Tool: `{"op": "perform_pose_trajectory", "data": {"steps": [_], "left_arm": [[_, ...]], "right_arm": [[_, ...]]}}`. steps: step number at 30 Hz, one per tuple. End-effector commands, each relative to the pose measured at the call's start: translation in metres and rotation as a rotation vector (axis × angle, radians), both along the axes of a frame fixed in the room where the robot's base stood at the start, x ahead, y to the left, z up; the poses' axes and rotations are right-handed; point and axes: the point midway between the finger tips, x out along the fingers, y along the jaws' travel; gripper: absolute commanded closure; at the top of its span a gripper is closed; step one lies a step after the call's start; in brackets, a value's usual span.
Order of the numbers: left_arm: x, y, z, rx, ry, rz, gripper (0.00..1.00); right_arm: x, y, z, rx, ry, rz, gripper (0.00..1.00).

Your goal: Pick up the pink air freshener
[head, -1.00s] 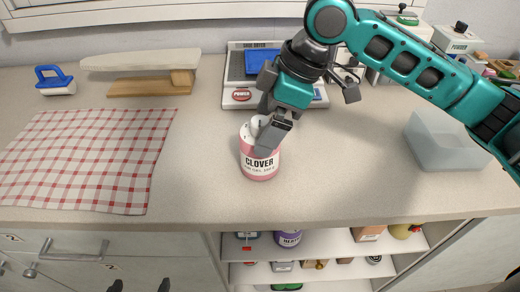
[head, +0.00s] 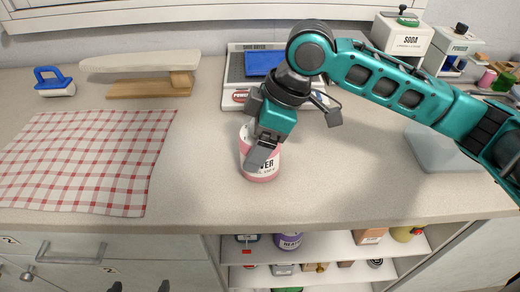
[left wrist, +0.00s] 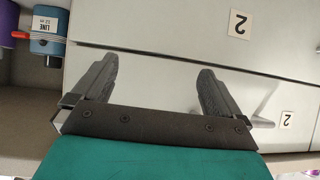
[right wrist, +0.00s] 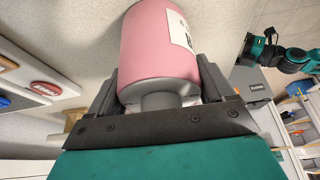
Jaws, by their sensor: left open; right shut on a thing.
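The pink air freshener (head: 262,174), a pink and white container with a partly covered label, stands on the counter at the middle of the head view. My right gripper (head: 260,150) reaches down over it from above, with its fingers on either side of the upper part. In the right wrist view, the pink body and grey neck of the air freshener (right wrist: 155,45) sit between the fingers, which are shut on it. My left gripper (left wrist: 155,85) is open and empty in front of the drawer fronts. Only its dark fingertips show at the bottom edge of the head view.
A device with a blue tray (head: 265,62) stands behind the freshener. A translucent tub (head: 440,150) is at right. Shelves (head: 330,250) open below.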

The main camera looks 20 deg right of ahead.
Motion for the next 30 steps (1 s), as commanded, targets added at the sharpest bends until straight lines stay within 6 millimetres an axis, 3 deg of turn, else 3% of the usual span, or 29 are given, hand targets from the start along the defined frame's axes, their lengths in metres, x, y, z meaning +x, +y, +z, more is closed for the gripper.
{"op": "perform_pose_trajectory", "data": {"steps": [6, 14, 19, 23, 30], "left_arm": [[-0.002, 0.000, -0.001, 0.000, 0.003, 0.001, 0.00], [-0.001, 0.000, 0.000, 0.000, 0.003, 0.001, 0.00], [-0.001, 0.001, 0.003, 0.000, 0.003, 0.001, 0.00], [-0.001, 0.001, 0.008, 0.000, 0.003, 0.001, 0.00], [-0.001, 0.001, 0.021, 0.000, 0.002, 0.001, 0.00]], "right_arm": [[0.000, 0.000, 0.001, 0.001, -0.002, 0.001, 0.59], [0.000, 0.000, 0.003, 0.001, -0.003, 0.000, 0.59], [0.001, 0.000, 0.016, 0.001, -0.004, 0.000, 0.59], [0.001, 0.000, 0.039, 0.002, -0.007, 0.001, 0.59], [0.001, 0.001, 0.108, 0.003, -0.008, 0.000, 0.59]]}}
